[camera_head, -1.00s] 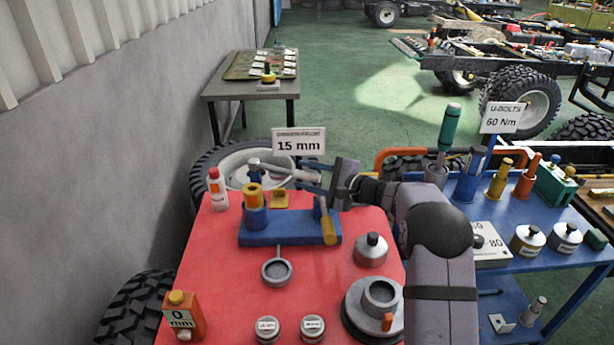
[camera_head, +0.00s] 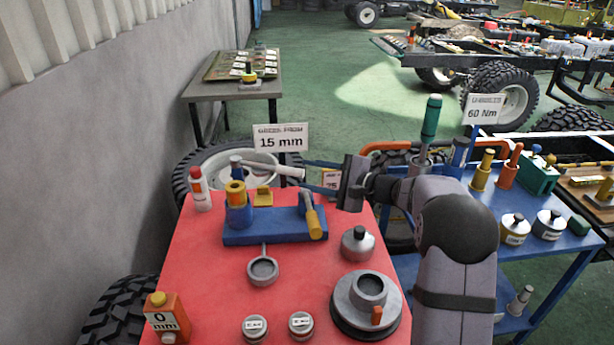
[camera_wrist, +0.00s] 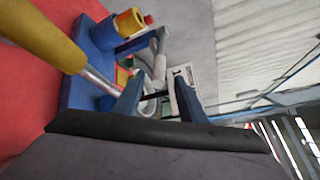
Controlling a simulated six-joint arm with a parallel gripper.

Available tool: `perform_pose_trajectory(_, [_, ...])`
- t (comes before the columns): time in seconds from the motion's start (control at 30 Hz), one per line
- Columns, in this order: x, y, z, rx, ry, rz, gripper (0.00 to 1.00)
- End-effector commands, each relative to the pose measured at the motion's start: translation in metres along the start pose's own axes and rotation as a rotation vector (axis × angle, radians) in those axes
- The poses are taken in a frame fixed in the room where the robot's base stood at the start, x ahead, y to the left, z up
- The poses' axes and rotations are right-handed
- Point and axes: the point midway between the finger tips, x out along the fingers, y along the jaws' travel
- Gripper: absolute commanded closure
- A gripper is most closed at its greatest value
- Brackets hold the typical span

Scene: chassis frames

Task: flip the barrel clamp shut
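The barrel clamp's blue base (camera_head: 270,234) lies on the red bench top. At its left end a blue holder (camera_head: 238,214) carries a yellow barrel (camera_head: 235,190). At its right end a lever with a yellow handle (camera_head: 314,222) hangs tilted toward the camera from blue posts. The yellow handle looms large at upper left in the wrist view (camera_wrist: 42,35). My gripper (camera_head: 308,175) is open, above and behind the clamp's right end, its blue fingers pointing left and apart from the handle. A pale grey bar (camera_head: 275,168) shows near the fingertips; I cannot tell whether it lies between them.
A grey ring on a stem (camera_head: 262,270), a knobbed weight (camera_head: 357,243) and a large round grey fixture (camera_head: 366,305) occupy the front of the red bench (camera_head: 215,285). A white bottle (camera_head: 199,188) stands at left. A blue cart (camera_head: 560,262) with tools adjoins at right.

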Motion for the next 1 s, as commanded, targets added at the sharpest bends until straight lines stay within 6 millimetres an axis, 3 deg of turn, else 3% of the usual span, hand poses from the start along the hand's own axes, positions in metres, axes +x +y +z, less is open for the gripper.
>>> perform_pose_trajectory(0.47, [0.001, -0.005, 0.003, 0.094, -0.036, -0.004, 0.63])
perform_pose_trajectory(0.87, [-0.002, -0.022, 0.0, 0.571, -0.283, 0.068, 0.63])
perform_pose_trajectory(1.0, [-0.006, -0.012, -0.019, 0.683, -0.332, 0.112, 0.63])
